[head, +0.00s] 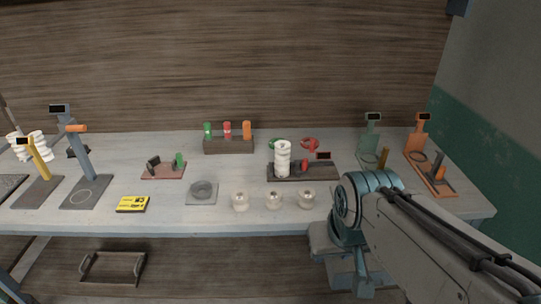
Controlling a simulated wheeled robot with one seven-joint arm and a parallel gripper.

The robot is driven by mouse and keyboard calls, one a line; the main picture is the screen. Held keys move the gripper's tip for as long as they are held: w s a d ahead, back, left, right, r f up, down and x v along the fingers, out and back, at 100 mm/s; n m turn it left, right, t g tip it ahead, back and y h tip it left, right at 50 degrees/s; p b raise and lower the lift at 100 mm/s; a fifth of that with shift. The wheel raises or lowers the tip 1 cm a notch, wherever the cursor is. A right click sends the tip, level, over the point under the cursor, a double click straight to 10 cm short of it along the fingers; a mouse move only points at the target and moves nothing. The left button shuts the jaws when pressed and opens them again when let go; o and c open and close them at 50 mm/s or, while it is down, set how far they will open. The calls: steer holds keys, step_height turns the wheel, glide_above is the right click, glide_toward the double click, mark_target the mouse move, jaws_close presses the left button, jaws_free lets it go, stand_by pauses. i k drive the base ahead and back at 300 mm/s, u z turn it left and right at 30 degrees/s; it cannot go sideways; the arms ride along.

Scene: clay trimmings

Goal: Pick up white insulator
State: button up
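A tall white ribbed insulator (283,158) stands upright on a dark stand (315,172) near the middle of the table. Other white ribbed pieces (34,146) show at the far left behind a yellow post. Several small cream, rounded insulator-like pieces (273,201) stand in a row at the table's front edge. My arm enters from the lower right, and its teal joint is at the front edge, right of these pieces. My gripper cannot be made out; the arm beyond the joint is partly hidden.
A wooden wall closes the back. A tray (112,268) lies below.

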mark_target(282, 150)
steer(key=u, duration=0.25)
steer(key=i, duration=1.2)
steer(key=z, duration=0.35)
